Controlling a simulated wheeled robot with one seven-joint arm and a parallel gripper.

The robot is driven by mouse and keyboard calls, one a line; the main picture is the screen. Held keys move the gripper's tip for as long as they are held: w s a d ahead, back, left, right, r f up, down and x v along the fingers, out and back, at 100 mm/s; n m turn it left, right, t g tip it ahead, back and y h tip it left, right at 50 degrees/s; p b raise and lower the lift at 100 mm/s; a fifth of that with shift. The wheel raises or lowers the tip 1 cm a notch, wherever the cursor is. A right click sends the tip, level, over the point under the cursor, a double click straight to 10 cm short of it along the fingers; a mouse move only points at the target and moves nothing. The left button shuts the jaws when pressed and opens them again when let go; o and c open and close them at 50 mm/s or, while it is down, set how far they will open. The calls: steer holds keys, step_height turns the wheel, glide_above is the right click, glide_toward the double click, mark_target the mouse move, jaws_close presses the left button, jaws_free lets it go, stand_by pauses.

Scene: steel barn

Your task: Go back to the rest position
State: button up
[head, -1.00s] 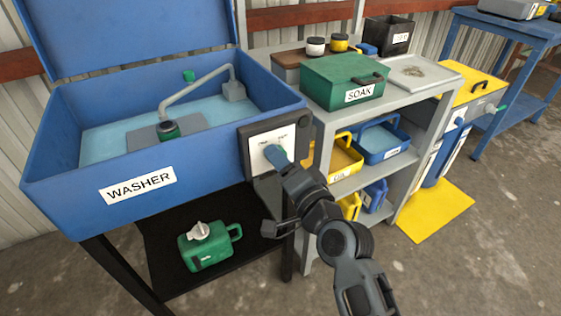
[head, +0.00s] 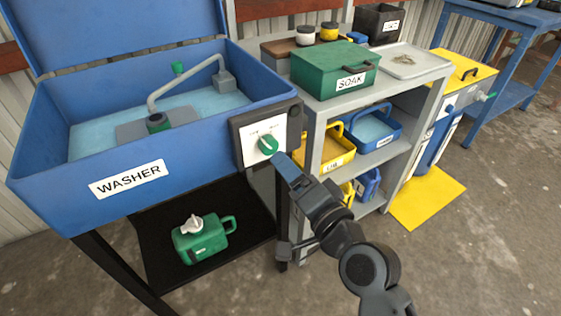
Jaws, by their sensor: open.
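My gripper (head: 283,162) is at the end of my dark arm, just below and right of the green knob (head: 268,145). The fingers show small and partly edge-on. They hold nothing that I can see, and the knob is in full view with a small gap to the gripper. The knob sits on a white switch plate on the front right of the blue washer (head: 75,199). The washer's lid is up, and a spout and light blue liquid show inside.
A green jug (head: 200,243) stands on the black shelf under the washer. A yellow mat (head: 428,203) lies on the floor; bare floor lies in front.

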steer(key=shift+s+d, duration=0.25)
steer(key=shift+s, duration=0.1)
steer(key=s+d+f+n+h+p, duration=0.1)
steer(key=s+d+f+h+p, duration=0.15)
steer(key=s+d, duration=0.65)
steer(key=s+d+f+h+p, duration=0.2)
steer(key=s+d+h, duration=0.3)
steer(key=s, duration=0.6)
steer(key=s+d+r+n+h+p, duration=0.1)
steer(key=s+d+r+n, duration=0.1)
steer(key=s+r, duration=0.4)
steer(key=s+d+r+n+h+p, duration=0.1)
steer(key=s+d+r, duration=0.4)
steer(key=s, duration=0.9)
steer(key=shift+d+r+n+p, duration=0.2)
steer(key=shift+r+n+p, duration=0.3)
steer(key=shift+n, duration=0.6)
steer(key=shift+f+h, duration=0.2)
steer(key=shift+h, duration=0.05)
